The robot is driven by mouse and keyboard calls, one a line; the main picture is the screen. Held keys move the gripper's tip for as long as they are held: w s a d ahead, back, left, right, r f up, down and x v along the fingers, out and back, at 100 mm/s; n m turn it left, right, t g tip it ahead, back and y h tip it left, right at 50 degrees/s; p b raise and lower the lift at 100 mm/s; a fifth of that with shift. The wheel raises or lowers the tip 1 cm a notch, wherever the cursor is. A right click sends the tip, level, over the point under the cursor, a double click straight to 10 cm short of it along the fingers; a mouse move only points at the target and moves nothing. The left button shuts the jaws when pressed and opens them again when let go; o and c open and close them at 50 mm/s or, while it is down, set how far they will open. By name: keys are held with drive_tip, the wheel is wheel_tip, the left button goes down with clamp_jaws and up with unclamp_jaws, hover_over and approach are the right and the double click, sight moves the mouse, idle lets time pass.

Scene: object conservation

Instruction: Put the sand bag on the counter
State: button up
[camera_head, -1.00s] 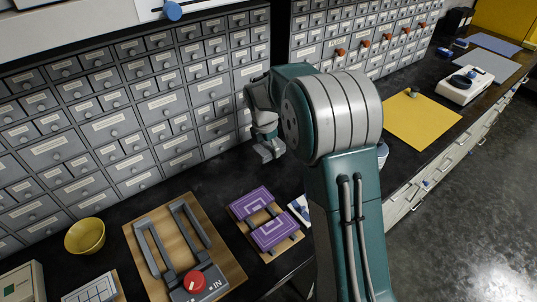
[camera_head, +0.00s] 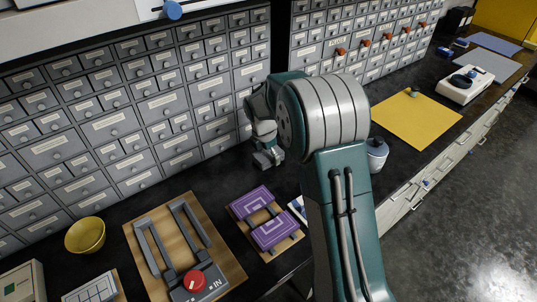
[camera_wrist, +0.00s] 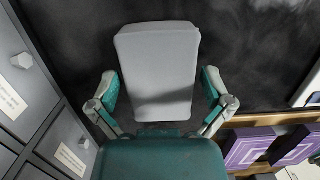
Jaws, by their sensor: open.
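A pale grey, block-shaped thing (camera_wrist: 158,62), which looks like the sand bag, lies between the fingers of my gripper (camera_wrist: 160,88) in the wrist view. The fingers stand open on either side of it; I cannot tell whether they touch it. Its near end is shaded beside the teal palm. The black counter (camera_wrist: 240,55) lies behind it. In the head view my gripper (camera_head: 267,158) points down, low over the counter (camera_head: 215,175) in front of the drawers. There the block cannot be told clearly from the fingers, nor whether it rests on the counter.
Grey drawer cabinets (camera_head: 110,125) stand close behind my gripper. Purple patterned blocks (camera_head: 268,217) lie on a wooden board to its front. A board with a red button (camera_head: 194,281) and a yellow bowl (camera_head: 85,235) are at left. A white jar (camera_head: 376,154) stands right of my arm.

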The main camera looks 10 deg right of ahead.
sight(264, 155)
wheel_tip(264, 155, up, 12)
drive_tip(key=a, duration=0.2)
drive_tip(key=s+d+r+m+t, duration=0.1)
drive_tip(key=s+r+m, duration=0.45)
drive_tip(key=s, duration=0.25)
drive_tip(key=s+d+r+m+t+y, duration=0.1)
drive_tip(key=s+m+t, duration=0.3)
drive_tip(key=s+m, duration=1.3)
drive_tip(key=s+r, duration=0.1)
drive_tip(key=s, duration=0.6)
drive_tip(key=shift+r+y, duration=0.2)
drive_tip(key=shift+y, duration=0.1)
